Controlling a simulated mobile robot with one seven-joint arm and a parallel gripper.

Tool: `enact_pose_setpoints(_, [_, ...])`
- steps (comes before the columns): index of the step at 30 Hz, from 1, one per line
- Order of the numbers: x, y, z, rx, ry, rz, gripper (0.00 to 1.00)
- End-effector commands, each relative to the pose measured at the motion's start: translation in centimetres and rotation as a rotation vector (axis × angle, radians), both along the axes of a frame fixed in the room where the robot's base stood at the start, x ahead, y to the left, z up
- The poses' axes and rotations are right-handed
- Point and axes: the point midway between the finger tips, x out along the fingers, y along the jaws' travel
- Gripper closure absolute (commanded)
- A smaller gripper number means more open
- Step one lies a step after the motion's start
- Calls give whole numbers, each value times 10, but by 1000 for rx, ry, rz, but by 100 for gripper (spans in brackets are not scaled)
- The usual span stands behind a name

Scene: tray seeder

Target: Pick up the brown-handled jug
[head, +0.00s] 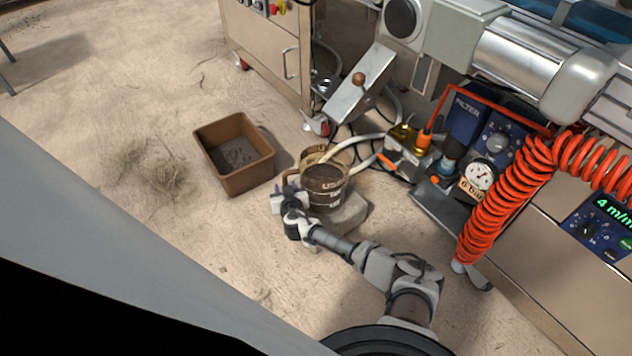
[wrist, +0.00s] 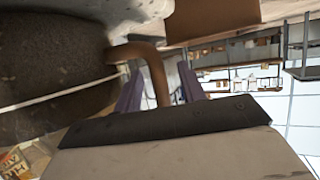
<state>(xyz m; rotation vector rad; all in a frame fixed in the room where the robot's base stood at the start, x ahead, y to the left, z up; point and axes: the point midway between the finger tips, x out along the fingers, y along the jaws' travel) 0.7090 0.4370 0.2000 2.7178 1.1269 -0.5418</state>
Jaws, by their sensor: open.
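The jug (head: 325,190) holds dark brown contents and stands upright on a pale grey block. Its brown handle (head: 288,177) sticks out on the left. In the wrist view the jug body (wrist: 50,60) fills the left side, and the curved brown handle (wrist: 152,68) reaches from it between my two fingers. My gripper (head: 283,197) is beside the jug on its handle side. In the wrist view my gripper (wrist: 160,85) is open, with a finger on each side of the handle. I cannot tell whether either finger touches it. The fingertips are partly hidden behind the handle.
A brown bin (head: 236,178) with soil stands left of the jug. A second round container (head: 313,156) is close behind the jug. Hoses, a gauge panel (head: 480,175) and a red coiled hose (head: 505,205) are on the right. The floor at left is mostly clear.

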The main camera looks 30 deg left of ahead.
Motion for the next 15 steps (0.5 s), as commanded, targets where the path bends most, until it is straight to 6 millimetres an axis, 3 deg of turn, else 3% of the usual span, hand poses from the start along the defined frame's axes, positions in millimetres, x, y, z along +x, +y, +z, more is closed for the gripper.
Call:
enact_pose_setpoints(5, [0,0,0,0,0,0,62])
enact_pose_setpoints(13, [0,0,0,0,0,0,98])
enact_pose_setpoints(15, [0,0,0,0,0,0,100])
